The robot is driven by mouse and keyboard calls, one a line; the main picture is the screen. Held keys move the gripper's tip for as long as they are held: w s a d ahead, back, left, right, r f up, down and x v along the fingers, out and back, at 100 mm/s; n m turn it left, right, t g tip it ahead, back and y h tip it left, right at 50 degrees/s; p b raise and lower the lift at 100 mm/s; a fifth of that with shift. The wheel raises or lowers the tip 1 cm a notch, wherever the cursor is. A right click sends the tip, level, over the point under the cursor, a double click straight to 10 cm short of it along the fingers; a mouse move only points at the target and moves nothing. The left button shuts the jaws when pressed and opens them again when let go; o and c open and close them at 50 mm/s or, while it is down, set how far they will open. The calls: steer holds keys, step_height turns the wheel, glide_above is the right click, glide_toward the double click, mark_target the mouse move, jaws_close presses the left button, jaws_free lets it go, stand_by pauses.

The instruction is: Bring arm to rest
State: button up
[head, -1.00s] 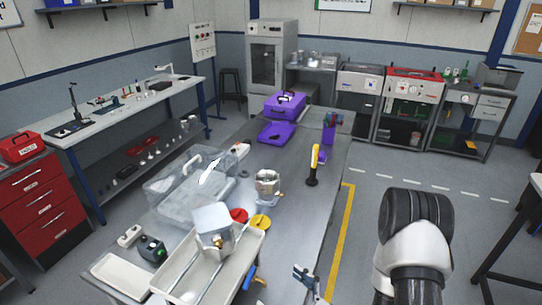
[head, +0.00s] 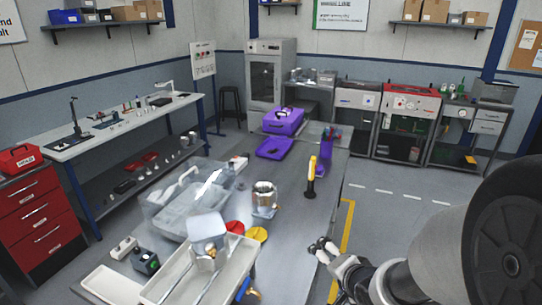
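My arm enters from the right edge, large in front. My gripper (head: 322,246) is at its far end, over the right edge of the metal workbench (head: 290,225). Its fingers are small and dark, and I cannot tell whether they are open or shut. No held object can be made out. A machined metal housing (head: 264,196) stands on the bench, to the left of and beyond my gripper. Another silvery block-like part (head: 208,229) sits at the long light tray (head: 222,284).
A clear plastic bin (head: 165,215), red and yellow round pieces (head: 257,234), a yellow-and-black tool (head: 311,178) and a purple case (head: 283,120) are on the bench. Floor to the right of the yellow line (head: 348,215) is partly clear, partly hidden by my arm.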

steer(key=s+d+r+n+g+h+b, duration=0.25)
steer(key=s+r+n, duration=0.35)
steer(key=s, duration=0.5)
steer(key=s+a+r+n+g, duration=0.1)
steer(key=s+n, duration=0.1)
steer(key=s, duration=0.4)
steer(key=s+a+r+n+g, duration=0.1)
steer(key=s+a+n, duration=0.1)
steer(key=s, duration=0.5)
steer(key=shift+s+a+r+y+b, duration=0.2)
steer(key=shift+r+y+b, duration=0.1)
steer(key=shift+y+b, duration=0.15)
